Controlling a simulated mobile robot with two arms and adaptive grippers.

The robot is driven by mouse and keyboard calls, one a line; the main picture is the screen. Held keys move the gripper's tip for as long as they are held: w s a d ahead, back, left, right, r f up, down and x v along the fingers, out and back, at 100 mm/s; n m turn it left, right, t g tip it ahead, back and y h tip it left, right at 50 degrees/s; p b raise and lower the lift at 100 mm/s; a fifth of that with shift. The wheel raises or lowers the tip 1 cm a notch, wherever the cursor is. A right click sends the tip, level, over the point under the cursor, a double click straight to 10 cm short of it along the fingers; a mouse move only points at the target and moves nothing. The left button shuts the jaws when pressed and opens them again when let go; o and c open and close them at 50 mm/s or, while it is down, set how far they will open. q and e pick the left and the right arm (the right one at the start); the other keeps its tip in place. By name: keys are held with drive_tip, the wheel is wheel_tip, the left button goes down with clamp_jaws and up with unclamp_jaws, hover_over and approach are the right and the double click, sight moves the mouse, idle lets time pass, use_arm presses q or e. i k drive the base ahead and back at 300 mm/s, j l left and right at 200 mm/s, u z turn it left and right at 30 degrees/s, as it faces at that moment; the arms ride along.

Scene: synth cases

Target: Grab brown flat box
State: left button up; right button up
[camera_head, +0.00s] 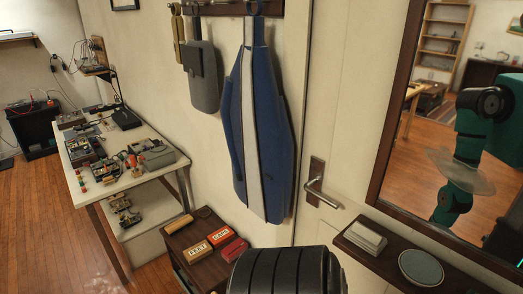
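No box that I can clearly name as the brown flat box stands out. The closest is a tan-brown flat box (196,252) with a pale label, lying on top of a small dark wooden cabinet. Beside it lie a red labelled box (220,237) and another red box (234,249). A light tan oblong item (178,224) lies behind them. Neither of my grippers shows. A black ribbed cylinder at the bottom middle looks like part of my own body and hides the cabinet's right side.
A workbench (138,178) with electronic cases stands at left. A blue garment (257,120) hangs on the wall above the cabinet. A door handle (318,187) sticks out. A dark shelf (375,256) holds a round dish (421,267). Open wooden floor (40,220) lies at left.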

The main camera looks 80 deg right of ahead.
sight(197, 253)
drive_tip(key=z, duration=1.9)
drive_tip(key=i+j+z, duration=0.15)
